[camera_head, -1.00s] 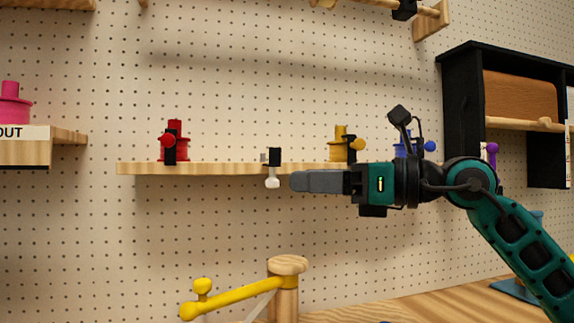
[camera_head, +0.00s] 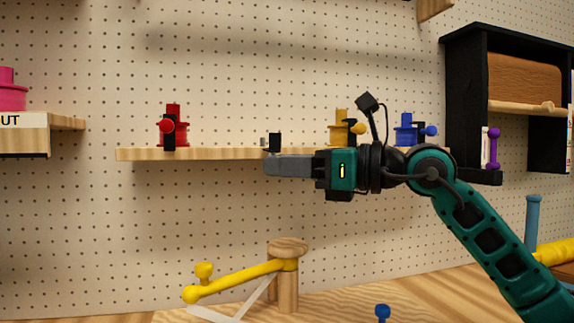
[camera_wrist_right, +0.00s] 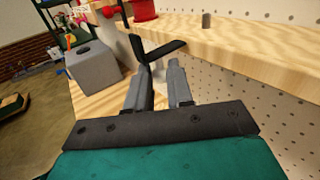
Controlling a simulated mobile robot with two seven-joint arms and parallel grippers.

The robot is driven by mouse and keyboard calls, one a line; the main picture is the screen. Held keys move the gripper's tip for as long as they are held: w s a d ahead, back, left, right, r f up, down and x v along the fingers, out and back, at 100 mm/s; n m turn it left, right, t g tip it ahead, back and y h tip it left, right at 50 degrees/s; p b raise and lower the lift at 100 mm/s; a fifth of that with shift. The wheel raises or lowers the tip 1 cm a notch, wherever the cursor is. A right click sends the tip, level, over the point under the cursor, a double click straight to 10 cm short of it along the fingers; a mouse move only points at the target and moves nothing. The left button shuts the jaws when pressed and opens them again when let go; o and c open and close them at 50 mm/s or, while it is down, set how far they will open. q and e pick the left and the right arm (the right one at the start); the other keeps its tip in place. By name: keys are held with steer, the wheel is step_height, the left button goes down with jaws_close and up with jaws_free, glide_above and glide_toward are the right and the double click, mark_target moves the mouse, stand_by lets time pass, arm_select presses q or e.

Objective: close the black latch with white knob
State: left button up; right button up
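The black latch (camera_head: 275,142) stands on the front edge of the middle wooden shelf in the head view. Its white knob, seen earlier below the latch, is hidden behind my right gripper (camera_head: 268,166). The gripper lies level just under the latch, pointing left. In the right wrist view, the latch (camera_wrist_right: 166,48) is a bent black piece just beyond the fingertips of my right gripper (camera_wrist_right: 159,68). A gap shows between the two grey fingers, with nothing clearly held. I cannot tell whether they touch the latch. My left gripper is out of view.
The shelf (camera_head: 205,154) also bears a red spool (camera_head: 173,128), a yellow spool (camera_head: 341,126) and a blue spool (camera_head: 406,130). A yellow arm on a wooden post (camera_head: 240,278) stands below. The pegboard under the shelf is clear to the left.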

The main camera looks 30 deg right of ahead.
jaws_close()
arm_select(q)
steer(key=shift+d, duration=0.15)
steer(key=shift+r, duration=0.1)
